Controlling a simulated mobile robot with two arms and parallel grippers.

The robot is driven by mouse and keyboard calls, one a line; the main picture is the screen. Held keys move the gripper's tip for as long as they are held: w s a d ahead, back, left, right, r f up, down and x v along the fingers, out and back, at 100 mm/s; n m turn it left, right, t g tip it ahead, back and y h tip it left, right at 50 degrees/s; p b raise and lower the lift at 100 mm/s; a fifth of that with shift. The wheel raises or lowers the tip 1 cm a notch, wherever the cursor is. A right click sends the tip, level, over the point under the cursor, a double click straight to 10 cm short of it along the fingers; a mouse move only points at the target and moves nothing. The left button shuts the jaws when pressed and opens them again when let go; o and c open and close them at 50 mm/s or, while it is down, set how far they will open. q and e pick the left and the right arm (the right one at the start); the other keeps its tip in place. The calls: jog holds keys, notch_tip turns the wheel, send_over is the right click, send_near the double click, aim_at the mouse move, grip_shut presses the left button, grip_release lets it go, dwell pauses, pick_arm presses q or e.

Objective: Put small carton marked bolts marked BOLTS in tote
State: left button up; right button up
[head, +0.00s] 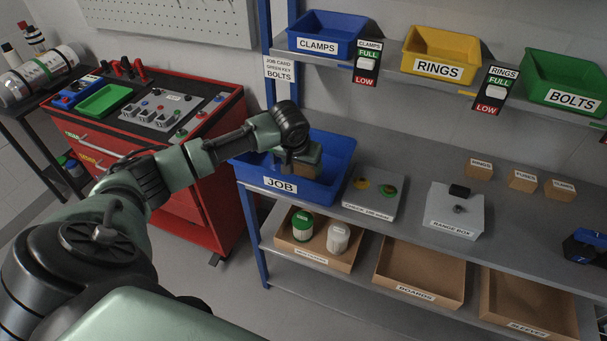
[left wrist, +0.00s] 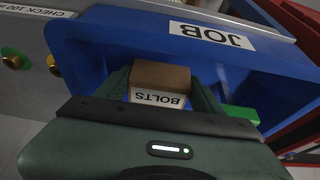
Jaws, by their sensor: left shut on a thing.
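The small brown carton marked BOLTS (left wrist: 160,82) is between the fingers of my left gripper (left wrist: 163,92), which is shut on it. In the head view the carton (head: 305,166) shows partly beneath my left gripper (head: 300,158). The tote is the blue bin labelled JOB (head: 281,187), on the left end of the grey shelf. The gripper and carton are over the tote's opening; whether the carton touches its floor I cannot tell. The left wrist view shows the tote (left wrist: 120,40) around the carton. My right gripper is not in view.
A grey gauge plate (head: 372,200) and box (head: 455,215) stand right of the tote. Several small cartons (head: 523,180) sit farther right. Labelled bins (head: 440,55) are above.

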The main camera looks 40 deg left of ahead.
aim_at(303, 174)
pick_arm(q)
jog(key=shift+f, duration=1.8)
jog(key=o, duration=1.4)
jog(key=shift+f, duration=0.1)
jog(key=v, duration=1.2)
